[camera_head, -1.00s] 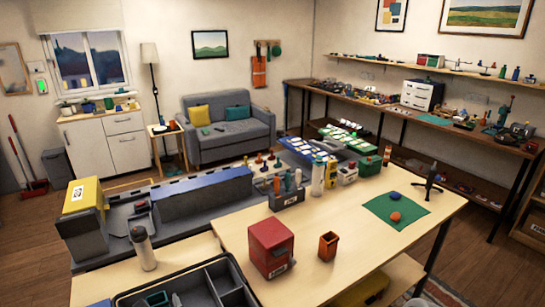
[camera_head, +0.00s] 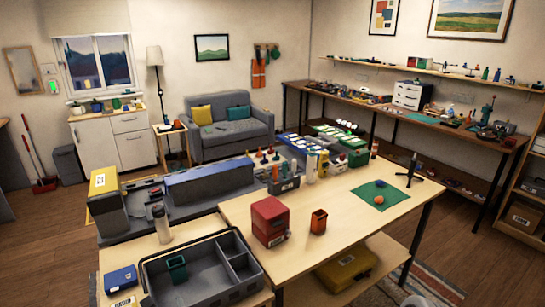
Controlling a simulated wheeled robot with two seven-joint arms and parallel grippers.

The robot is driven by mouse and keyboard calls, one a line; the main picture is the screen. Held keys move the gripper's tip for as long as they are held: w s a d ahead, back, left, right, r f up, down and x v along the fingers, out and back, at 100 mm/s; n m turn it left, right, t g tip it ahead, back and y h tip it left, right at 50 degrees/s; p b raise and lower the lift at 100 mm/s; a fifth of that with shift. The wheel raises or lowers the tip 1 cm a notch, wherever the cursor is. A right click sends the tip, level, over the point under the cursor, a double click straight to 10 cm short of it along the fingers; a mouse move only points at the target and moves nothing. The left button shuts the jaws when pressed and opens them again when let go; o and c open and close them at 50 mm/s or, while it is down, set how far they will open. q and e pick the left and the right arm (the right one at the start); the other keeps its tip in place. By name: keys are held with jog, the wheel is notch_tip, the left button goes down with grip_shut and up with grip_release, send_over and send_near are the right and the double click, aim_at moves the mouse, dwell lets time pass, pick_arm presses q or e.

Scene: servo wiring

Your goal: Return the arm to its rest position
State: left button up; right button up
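Neither of my arms nor grippers shows in the head view. A wooden worktable (camera_head: 345,224) stands in the middle. On it are a red box (camera_head: 270,220), a small orange-red open container (camera_head: 318,221), and a green mat (camera_head: 372,198) with an orange ball-like object (camera_head: 379,200) and a small blue object (camera_head: 380,183). A dark stand (camera_head: 411,170) is at the mat's far right corner.
A grey divided tote (camera_head: 205,268) sits at the front left, beside a blue box (camera_head: 121,279). A yellow box (camera_head: 347,266) is on the shelf under the table. A long bench (camera_head: 410,112) lines the right wall. Wood floor is open at the left.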

pick_arm(q)
jog(key=d+f+m+g+h, duration=0.2)
jog(key=d+f+m+h, duration=0.15)
jog(key=f+m, duration=0.5)
jog(key=d+f+m+g+h, duration=0.1)
jog(key=d+f+m+h, duration=0.3)
jog(key=f+m, duration=0.45)
jog(key=s+d+f+m+g+h+b, duration=0.1)
jog(key=s+d+f+m+g, duration=0.3)
jog(key=s+f+m, duration=0.4)
jog(key=s+d+f+m+g+h+b, duration=0.2)
jog(key=s+d+f+m, duration=0.5)
jog(key=f+m, duration=0.4)
jog(key=shift+s+f+m+g+b, duration=0.15)
jog(key=shift+s+m+g+b, duration=0.45)
jog(key=shift+m+g, duration=0.5)
pick_arm(e)
jog(key=f, duration=0.1)
jog(key=w+f, duration=0.1)
jog(key=f, duration=0.2)
jog(key=shift+w+f, duration=0.35)
jog(key=shift+f, duration=0.05)
pick_arm(q)
jog(key=shift+w, duration=0.15)
